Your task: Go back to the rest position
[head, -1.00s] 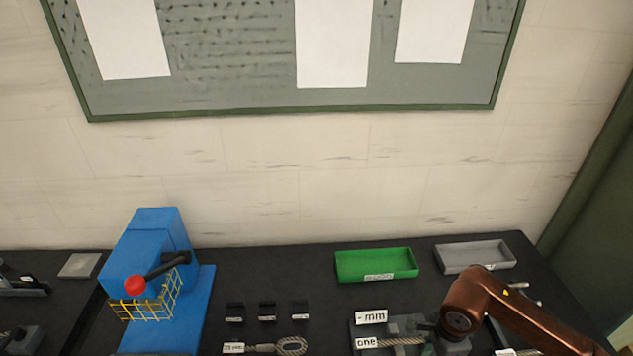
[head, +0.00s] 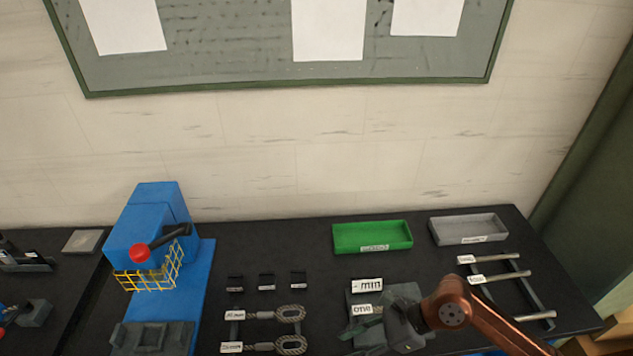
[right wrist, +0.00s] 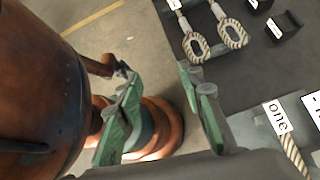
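My right gripper (head: 380,326) hangs over the front of the black table, beside the label reading "one" (head: 362,310). In the right wrist view its two green-padded fingers (right wrist: 158,78) are apart, with nothing held between them. Past the fingers show the floor and my own copper-coloured parts. In the head view the gripper body hides part of the grey holder under the "one" label. A rope piece (right wrist: 292,152) beside that label shows in the right wrist view. My left gripper is in neither view.
A blue press (head: 150,220) with a yellow guard and red knob stands at the left. Green (head: 372,238) and grey (head: 468,229) trays are at the back. Two looped rope pieces (head: 290,313) lie mid-table. A rack with several metal pins (head: 500,277) is at the right.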

